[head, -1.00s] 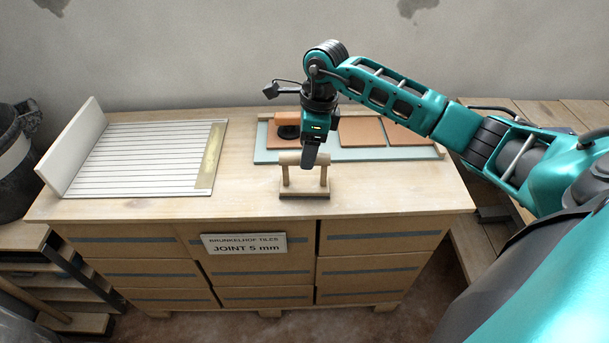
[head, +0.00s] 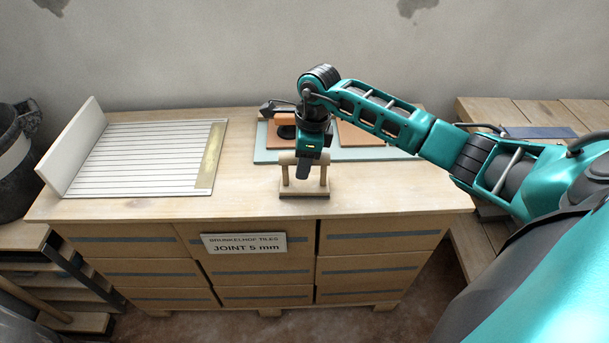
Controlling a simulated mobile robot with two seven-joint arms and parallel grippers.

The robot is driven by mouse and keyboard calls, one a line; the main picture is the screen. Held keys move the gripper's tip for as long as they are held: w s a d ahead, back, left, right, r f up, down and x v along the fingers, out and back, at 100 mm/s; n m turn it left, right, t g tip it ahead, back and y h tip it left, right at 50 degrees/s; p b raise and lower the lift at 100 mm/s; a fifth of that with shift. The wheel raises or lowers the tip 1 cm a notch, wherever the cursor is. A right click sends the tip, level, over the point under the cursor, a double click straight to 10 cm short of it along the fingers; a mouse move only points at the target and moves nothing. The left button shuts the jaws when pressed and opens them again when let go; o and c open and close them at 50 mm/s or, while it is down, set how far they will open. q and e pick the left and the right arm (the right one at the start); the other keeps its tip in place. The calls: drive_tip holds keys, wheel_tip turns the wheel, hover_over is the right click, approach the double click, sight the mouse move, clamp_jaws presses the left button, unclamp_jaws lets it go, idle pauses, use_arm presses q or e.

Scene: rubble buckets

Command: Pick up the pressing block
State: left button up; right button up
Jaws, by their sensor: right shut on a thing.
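The pressing block (head: 305,193) is a flat wooden block with two short posts and a round wooden bar handle across the top. It stands upright on the wooden worktop (head: 240,202), near the front edge. My right gripper (head: 304,168) points down at the handle from above and is shut on it. The finger in front hides the middle of the handle. The block's base appears to rest on the worktop. My left gripper is not in view.
A white ribbed board (head: 140,158) with an upright end plate lies at the left. A pale green board (head: 265,156) with orange tiles (head: 352,136) lies behind my right gripper. A sign (head: 244,244) hangs on the drawer front. Worktop right of the block is clear.

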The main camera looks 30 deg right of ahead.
clamp_jaws()
drive_tip(key=shift+r, duration=0.15)
wheel_tip(320, 180, up, 20)
idle(0.3)
drive_tip(key=shift+o, duration=1.4)
unclamp_jaws()
drive_tip(key=c, duration=0.5)
